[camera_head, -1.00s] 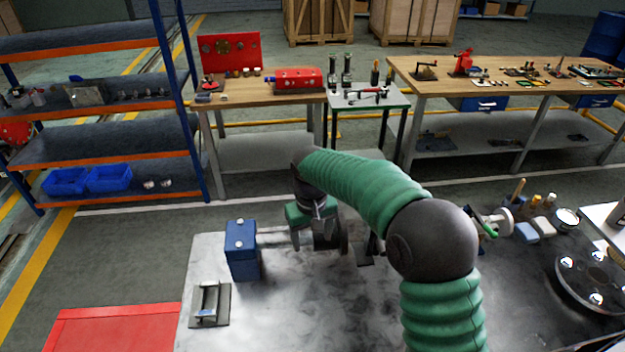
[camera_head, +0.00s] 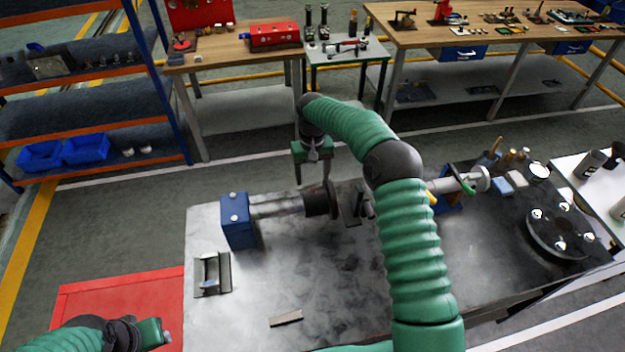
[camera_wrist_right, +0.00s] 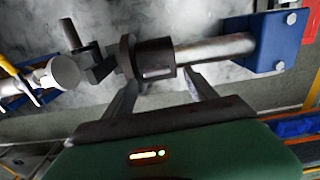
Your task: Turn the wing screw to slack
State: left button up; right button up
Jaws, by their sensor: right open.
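I cannot make out the wing screw for certain in either view. A dark coupling hub (camera_head: 318,202) sits on a steel shaft (camera_head: 275,207) from a blue block (camera_head: 237,220). A small dark bracket (camera_head: 353,208) stands right of the hub. My right gripper (camera_head: 312,180) points down behind the hub, open and empty. In the right wrist view its fingers (camera_wrist_right: 160,85) lie apart near the hub (camera_wrist_right: 153,58), and the bracket (camera_wrist_right: 97,62) is left of it. Contact cannot be told. My left gripper (camera_head: 163,337) is at the bottom left, its jaws unclear.
The grey metal bench (camera_head: 300,270) has bare room in front. A grey fixture (camera_head: 212,275) and a small flat bar (camera_head: 286,319) lie on it. A shaft with a green lever (camera_head: 465,185) and a round flange (camera_head: 560,232) are at right. A red surface (camera_head: 115,300) lies left.

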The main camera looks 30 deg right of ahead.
aim_at(316, 184)
notch_tip(316, 184, down, 3)
jog(key=shift+r+p, duration=0.1)
jog(key=shift+p, duration=0.2)
jog(key=shift+d+f, duration=0.15)
jog(key=shift+f, duration=0.25)
jog(key=shift+s+d+f, duration=0.1)
jog(key=shift+d+f, duration=0.1)
jog(key=shift+d, duration=0.15)
jog(key=shift+a, duration=0.35)
jog(key=c, duration=0.9)
jog(key=shift+d, duration=0.1)
jog(key=c, duration=0.5)
